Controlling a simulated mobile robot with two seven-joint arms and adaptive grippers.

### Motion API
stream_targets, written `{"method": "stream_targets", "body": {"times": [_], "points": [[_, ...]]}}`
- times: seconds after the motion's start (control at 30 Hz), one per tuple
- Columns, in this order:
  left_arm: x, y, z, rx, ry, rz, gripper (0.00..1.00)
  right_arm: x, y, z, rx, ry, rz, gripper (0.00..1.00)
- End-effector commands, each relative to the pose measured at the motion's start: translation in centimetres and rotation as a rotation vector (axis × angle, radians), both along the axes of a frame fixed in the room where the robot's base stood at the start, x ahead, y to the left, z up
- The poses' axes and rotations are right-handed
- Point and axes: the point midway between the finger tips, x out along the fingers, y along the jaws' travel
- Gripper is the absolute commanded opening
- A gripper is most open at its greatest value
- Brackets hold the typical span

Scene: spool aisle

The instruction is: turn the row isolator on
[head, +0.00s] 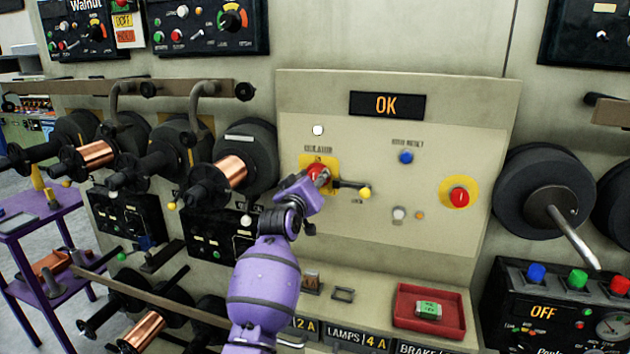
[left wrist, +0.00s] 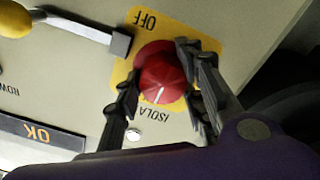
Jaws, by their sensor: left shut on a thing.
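The row isolator is a red rotary knob (head: 315,170) on a yellow plate (left wrist: 122,72) in the upper left of the pale panel. My left gripper (head: 319,181) is at the knob. In the left wrist view, the left gripper (left wrist: 158,64) has one finger on each side of the red knob (left wrist: 162,84) and is shut on it. A white mark on the knob points towards the ISOLATOR lettering. OFF is printed on the opposite side of the plate. A lever with a yellow ball (head: 365,192) sticks out right of the knob, its grey block beside the plate. My right gripper is not in view.
A display above reads OK (head: 387,105). A blue button (head: 406,157) and a red button on a yellow ring (head: 459,196) are to the right. Spools (head: 250,155) stick out at the left, a large dark reel (head: 535,190) at the right. A red tray (head: 430,312) is below.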

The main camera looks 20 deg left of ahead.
Motion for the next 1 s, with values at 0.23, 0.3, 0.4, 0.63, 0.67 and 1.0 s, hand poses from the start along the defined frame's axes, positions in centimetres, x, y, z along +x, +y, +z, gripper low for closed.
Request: {"method": "stream_targets", "body": {"times": [0.23, 0.3, 0.4, 0.63, 0.67, 1.0], "points": [[0.0, -0.3, 0.4, -0.005, -0.006, -0.004, 0.40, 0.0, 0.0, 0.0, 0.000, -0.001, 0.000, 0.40], [0.0, -0.2, 0.4, -0.004, -0.006, -0.004, 0.49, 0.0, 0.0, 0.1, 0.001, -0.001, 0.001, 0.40], [0.0, -0.2, 0.3, -0.003, -0.005, -0.002, 0.53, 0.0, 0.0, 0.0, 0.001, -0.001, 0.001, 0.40], [0.0, -0.1, 0.2, -0.001, -0.003, -0.001, 0.53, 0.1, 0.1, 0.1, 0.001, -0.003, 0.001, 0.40], [-0.1, -0.1, 0.2, -0.001, -0.003, -0.001, 0.53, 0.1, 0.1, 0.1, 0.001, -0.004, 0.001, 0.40], [-5.0, 0.1, 0.1, -0.002, -0.004, -0.001, 0.53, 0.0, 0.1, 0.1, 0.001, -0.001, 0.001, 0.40]]}}
